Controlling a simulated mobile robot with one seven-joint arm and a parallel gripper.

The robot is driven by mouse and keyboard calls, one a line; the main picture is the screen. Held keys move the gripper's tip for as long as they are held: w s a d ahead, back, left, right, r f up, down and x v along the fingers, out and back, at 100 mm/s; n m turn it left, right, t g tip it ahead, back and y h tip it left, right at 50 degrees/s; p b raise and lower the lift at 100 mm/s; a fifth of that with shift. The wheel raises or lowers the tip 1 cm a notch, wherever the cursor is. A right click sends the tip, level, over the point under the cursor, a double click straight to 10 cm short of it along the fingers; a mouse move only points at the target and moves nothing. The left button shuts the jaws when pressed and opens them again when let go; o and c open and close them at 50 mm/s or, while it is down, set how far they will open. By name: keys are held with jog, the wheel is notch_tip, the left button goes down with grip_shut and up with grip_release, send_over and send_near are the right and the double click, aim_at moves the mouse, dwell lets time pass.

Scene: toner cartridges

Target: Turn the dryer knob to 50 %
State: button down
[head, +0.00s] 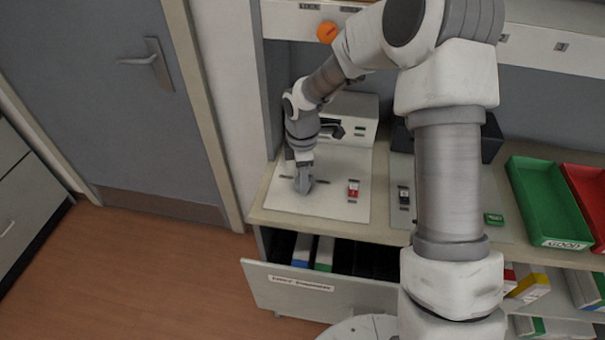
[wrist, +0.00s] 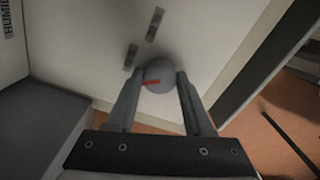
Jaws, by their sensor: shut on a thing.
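The dryer knob (wrist: 160,74) is a round grey knob with a red pointer line, seen in the wrist view between my two fingertips. My gripper (wrist: 155,82) is shut on the knob, one finger at each side. The red line lies roughly crosswise and points toward the left finger. In the head view my gripper (head: 303,186) reaches down to the pale panel (head: 328,208) at the left of the bench, and it hides the knob there. Dark labels (wrist: 131,58) sit on the panel beside the knob, too blurred to read.
A red switch (head: 353,189) sits on the panel right of my gripper. A pale box (head: 357,108) stands behind. A green tray (head: 548,200) and a red tray (head: 590,190) lie at the right. An open drawer (head: 300,288) juts out below the bench.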

jog(key=n+p, duration=0.2)
jog(key=n, duration=0.3)
jog(key=shift+n, duration=0.3)
dwell(0.4)
jog(key=shift+c, duration=1.4)
grip_release()
notch_tip(320, 180, up, 12)
